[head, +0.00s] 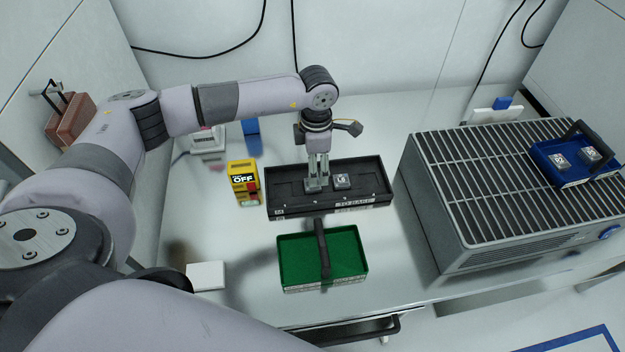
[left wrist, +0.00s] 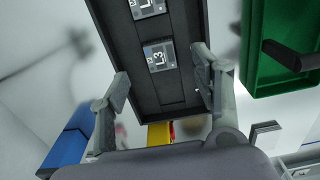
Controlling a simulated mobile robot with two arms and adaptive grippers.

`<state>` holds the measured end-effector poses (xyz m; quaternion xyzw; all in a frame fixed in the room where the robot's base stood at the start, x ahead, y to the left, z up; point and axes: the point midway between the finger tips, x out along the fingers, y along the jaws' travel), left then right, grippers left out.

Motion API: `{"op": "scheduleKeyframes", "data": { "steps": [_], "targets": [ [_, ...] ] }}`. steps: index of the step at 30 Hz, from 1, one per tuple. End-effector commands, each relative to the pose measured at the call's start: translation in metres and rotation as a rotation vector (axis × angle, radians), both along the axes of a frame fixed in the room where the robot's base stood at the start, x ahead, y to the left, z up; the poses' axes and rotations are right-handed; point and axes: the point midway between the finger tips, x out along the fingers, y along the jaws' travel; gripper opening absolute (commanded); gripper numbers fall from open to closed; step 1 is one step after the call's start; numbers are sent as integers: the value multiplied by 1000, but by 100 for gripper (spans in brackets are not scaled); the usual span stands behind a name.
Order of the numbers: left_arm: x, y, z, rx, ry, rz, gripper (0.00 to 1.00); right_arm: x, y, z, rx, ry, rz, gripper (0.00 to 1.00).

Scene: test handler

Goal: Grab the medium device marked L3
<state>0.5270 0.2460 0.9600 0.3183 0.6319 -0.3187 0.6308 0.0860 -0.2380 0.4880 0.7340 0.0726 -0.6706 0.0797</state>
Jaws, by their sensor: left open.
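The L3 device (left wrist: 160,57) is a small grey block with a readable "L3" label, in the black tray (left wrist: 176,100). In the head view the tray (head: 372,172) is at the centre, and my left gripper (head: 317,182) is over it, mostly covering the L3 device. In the left wrist view my left gripper (left wrist: 162,86) is open, its fingers on either side of the tray area by the L3 device. I cannot tell how high above the device it is. A second labelled block (head: 342,181) sits just right of the gripper. My right gripper is not in view.
A green bin with a black handle (head: 350,252) stands in front of the tray. A yellow "OFF" box (head: 243,180) is left of it. A large grilled grey machine (head: 470,205) stands right, with a blue carrier (head: 572,178) on top. A white block (head: 206,275) lies front left.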

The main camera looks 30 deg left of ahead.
Motion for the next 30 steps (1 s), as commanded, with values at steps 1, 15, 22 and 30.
{"op": "scheduleKeyframes", "data": {
  "steps": [1,15,22,30],
  "targets": [
    [0,-1,-4,0,1,-1,58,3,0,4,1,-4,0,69],
    [2,-1,-54,0,3,-1,58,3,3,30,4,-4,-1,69],
    [2,-1,-66,0,0,-1,58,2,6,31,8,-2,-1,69],
    [2,-1,-65,-1,-1,-1,48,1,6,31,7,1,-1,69]
  ]
}}
